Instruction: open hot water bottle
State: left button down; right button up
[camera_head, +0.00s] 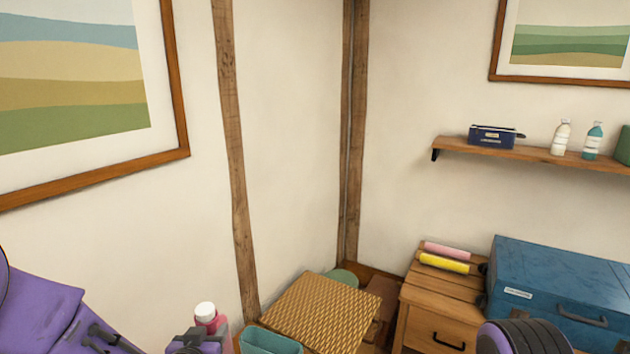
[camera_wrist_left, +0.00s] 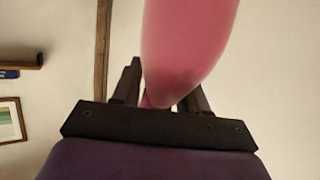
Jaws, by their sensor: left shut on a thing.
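A pink bottle (camera_head: 212,321) with a white cap (camera_head: 205,310), which looks like the hot water bottle, stands out at the bottom edge of the head view. My left gripper (camera_head: 198,343) is at its lower left and partly cut off by the frame. In the left wrist view the pink body (camera_wrist_left: 188,45) fills the space between the dark fingers, and the gripper is shut on it. The cap is outside the wrist view.
A woven-top stand (camera_head: 318,308) and a teal container (camera_head: 268,343) are right of the bottle. Further right are a wooden nightstand (camera_head: 430,325) with pink and yellow rolls and a blue case (camera_head: 560,285). A wall shelf (camera_head: 530,152) holds a pouch and bottles.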

pick_arm(q)
jog(key=shift+d+r+b, duration=0.15)
jog(key=shift+d+b, duration=0.15)
jog(key=shift+d, duration=0.75)
jog(key=shift+w+d+r, duration=0.1)
jog(key=shift+r, duration=0.05)
